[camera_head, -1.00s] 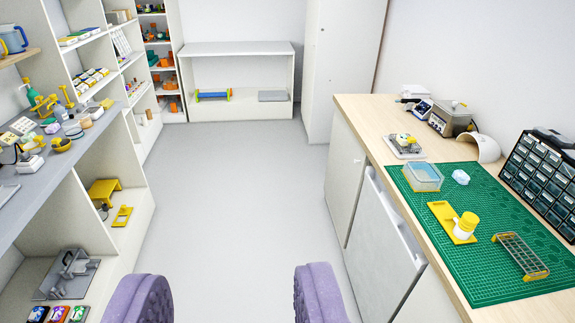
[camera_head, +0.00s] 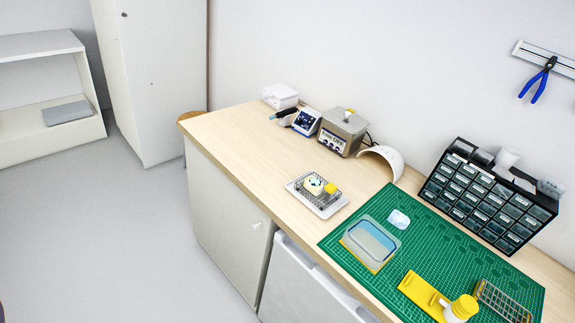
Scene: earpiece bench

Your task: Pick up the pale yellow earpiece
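A small pale yellow piece (camera_head: 314,184) with dark and greenish marks sits on a grey tray (camera_head: 318,203) on the wooden bench. It may be the pale yellow earpiece, but it is too small to be sure. A brighter yellow piece (camera_head: 331,188) is right beside it. My gripper is not in view, so I cannot see whether it is open or shut.
The bench top (camera_head: 240,135) is clear left of the tray. A green mat (camera_head: 405,265) holds a clear container (camera_head: 370,243), a yellow stand (camera_head: 425,294) and a wire rack (camera_head: 503,302). A drawer cabinet (camera_head: 485,195) and an ultrasonic cleaner (camera_head: 341,132) stand behind.

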